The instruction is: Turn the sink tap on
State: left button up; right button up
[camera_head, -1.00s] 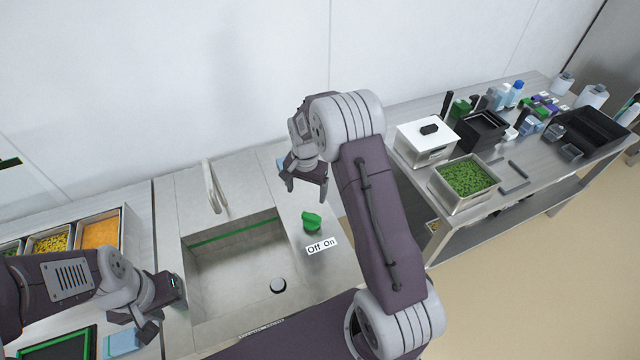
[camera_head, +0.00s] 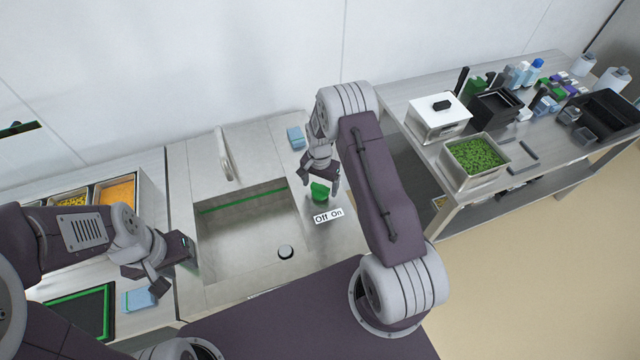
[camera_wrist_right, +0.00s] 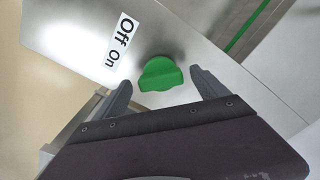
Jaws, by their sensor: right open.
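The green tap knob (camera_head: 319,192) stands on the counter to the right of the sink, beside a white "Off On" label (camera_head: 328,215). The metal spout (camera_head: 223,155) rises at the back of the sink (camera_head: 235,240). My right gripper (camera_head: 321,190) is open just above the knob. In the right wrist view the knob (camera_wrist_right: 160,73) lies just beyond and between the two open fingertips (camera_wrist_right: 160,78); contact cannot be told. My left gripper (camera_head: 157,283) hangs over the counter left of the sink, its fingers apart and empty.
A blue sponge (camera_head: 296,138) lies behind the knob. A blue block (camera_head: 139,299) and a green-edged black tray (camera_head: 82,312) lie at the lower left. Food pans (camera_head: 115,191) stand left of the sink. A side table at right holds a white-lidded box (camera_head: 438,118) and several containers.

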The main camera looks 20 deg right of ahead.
jog(key=shift+w+d+f, duration=0.1)
jog(key=shift+w+f, duration=0.05)
jog(key=c, duration=1.4)
jog(key=shift+m, duration=0.4)
jog(key=m+b, duration=0.1)
jog(key=m, duration=0.2)
jog(key=shift+m, duration=0.3)
jog(key=m, duration=0.5)
jog(key=shift+m, duration=0.3)
